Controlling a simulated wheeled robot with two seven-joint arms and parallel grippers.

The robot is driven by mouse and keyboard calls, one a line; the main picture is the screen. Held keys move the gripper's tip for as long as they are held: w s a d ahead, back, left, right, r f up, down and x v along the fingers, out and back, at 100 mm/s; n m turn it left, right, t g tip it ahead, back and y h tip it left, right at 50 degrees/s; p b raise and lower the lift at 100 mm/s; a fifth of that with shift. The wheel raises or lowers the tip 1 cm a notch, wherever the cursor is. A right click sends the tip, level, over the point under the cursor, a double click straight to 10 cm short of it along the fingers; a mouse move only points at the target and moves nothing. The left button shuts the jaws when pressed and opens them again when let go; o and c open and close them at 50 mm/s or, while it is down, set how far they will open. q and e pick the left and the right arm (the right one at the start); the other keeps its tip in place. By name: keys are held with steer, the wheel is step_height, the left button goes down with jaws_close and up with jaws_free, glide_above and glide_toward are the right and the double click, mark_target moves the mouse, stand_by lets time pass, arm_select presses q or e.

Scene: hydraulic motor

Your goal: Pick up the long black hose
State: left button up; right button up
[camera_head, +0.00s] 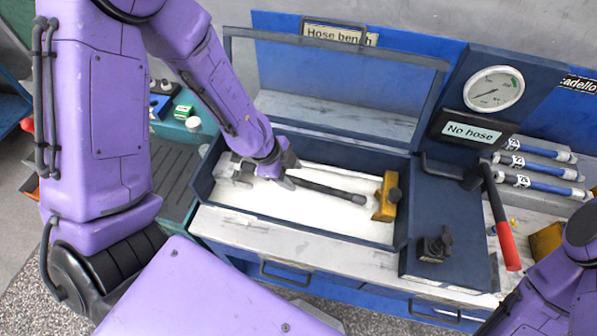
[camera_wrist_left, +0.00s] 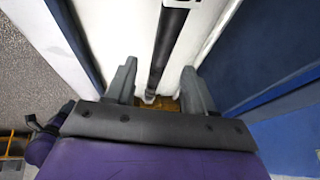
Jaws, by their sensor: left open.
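The long black hose (camera_head: 335,191) lies in the white-floored tray of the bench, its right end close to a yellow block (camera_head: 388,197). My left gripper (camera_head: 287,180) is over the left part of the hose and hides that part in the head view. In the left wrist view, the hose (camera_wrist_left: 168,45) runs between the two spread fingers of my left gripper (camera_wrist_left: 158,72), apart from both. A white label shows on the hose at the top of that view. My right gripper is out of view.
The tray has dark blue walls (camera_head: 330,240) and a raised frame lid (camera_head: 335,90) behind it. A gauge (camera_head: 494,89), a "No hose" display (camera_head: 470,131) and a red-handled lever (camera_head: 502,225) stand at the right. Several blue hoses (camera_head: 540,170) lie beyond.

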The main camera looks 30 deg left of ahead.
mark_target(300, 181)
arm_select(q)
steer(key=b+x, duration=0.2)
steer(key=x, duration=0.1)
steer(key=b+x, duration=0.1)
steer(key=x, duration=0.2)
steer(key=shift+w+d+b, duration=0.2)
steer(key=shift+d+b, duration=0.1)
steer(key=shift+b, duration=0.05)
steer(key=shift+s+r, duration=0.2)
steer(key=shift+s, duration=0.05)
steer(key=shift+c, duration=0.4)
jaws_close()
